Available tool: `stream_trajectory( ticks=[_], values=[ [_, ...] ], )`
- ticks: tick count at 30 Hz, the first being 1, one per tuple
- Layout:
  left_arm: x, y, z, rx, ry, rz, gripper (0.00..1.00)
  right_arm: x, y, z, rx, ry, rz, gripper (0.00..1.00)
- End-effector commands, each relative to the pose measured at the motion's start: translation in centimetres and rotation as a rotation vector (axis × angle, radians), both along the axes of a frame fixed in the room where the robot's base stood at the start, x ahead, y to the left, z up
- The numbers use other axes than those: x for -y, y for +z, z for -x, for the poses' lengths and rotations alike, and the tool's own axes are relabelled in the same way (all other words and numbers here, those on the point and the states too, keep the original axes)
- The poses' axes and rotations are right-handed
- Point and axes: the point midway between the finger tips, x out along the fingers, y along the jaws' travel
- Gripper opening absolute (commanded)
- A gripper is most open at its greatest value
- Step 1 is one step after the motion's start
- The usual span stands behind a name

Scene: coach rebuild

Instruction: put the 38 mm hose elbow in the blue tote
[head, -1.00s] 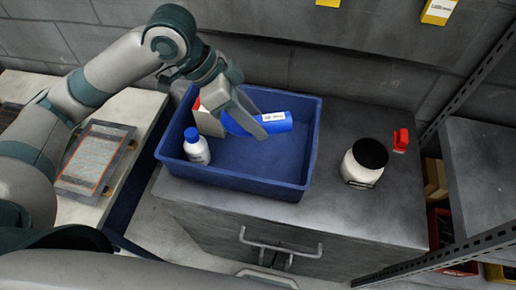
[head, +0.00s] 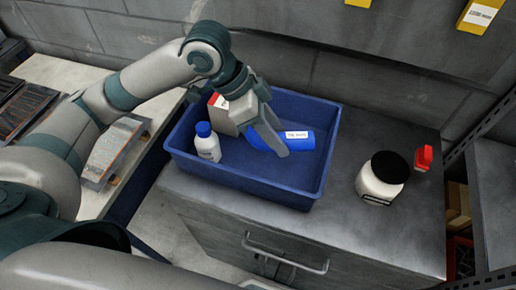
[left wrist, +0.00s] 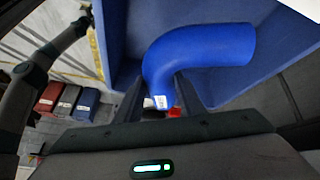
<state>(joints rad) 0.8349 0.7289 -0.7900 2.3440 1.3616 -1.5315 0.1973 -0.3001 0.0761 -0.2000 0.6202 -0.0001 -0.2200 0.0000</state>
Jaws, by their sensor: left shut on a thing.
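The 38 mm hose elbow is a bent blue pipe (head: 303,143) with a white label, inside the walls of the blue tote (head: 240,184) in the head view. My left gripper (head: 272,141) reaches down into the tote and is shut on the elbow. In the left wrist view the elbow (left wrist: 205,45) bends between the two dark fingers (left wrist: 158,92), with the tote's blue surface behind it. I cannot tell whether the elbow touches the tote floor. My right gripper is not in view.
In the tote, a white bottle with a blue cap (head: 207,147) and a pale box with a red part (head: 228,117) stand left of the elbow. A white jar with a black lid (head: 378,187) and a red object (head: 424,158) stand on the grey cabinet (head: 335,215).

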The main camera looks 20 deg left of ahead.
Motion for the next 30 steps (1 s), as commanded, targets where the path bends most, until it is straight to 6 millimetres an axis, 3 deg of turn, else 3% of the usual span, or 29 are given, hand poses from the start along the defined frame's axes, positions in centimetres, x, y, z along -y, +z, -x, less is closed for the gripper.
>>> stream_trajectory(
  ticks=[5,18,30],
  values=[
    [0.0,-0.5,0.0,-0.001,0.000,0.000,0.09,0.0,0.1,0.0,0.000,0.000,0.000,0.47],
    [0.0,-5.9,0.0,-0.001,0.000,0.000,0.09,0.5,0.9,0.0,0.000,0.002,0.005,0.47],
    [0.0,-6.4,0.0,-0.001,-0.001,0.000,0.09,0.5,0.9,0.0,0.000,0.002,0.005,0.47]
  ],
)
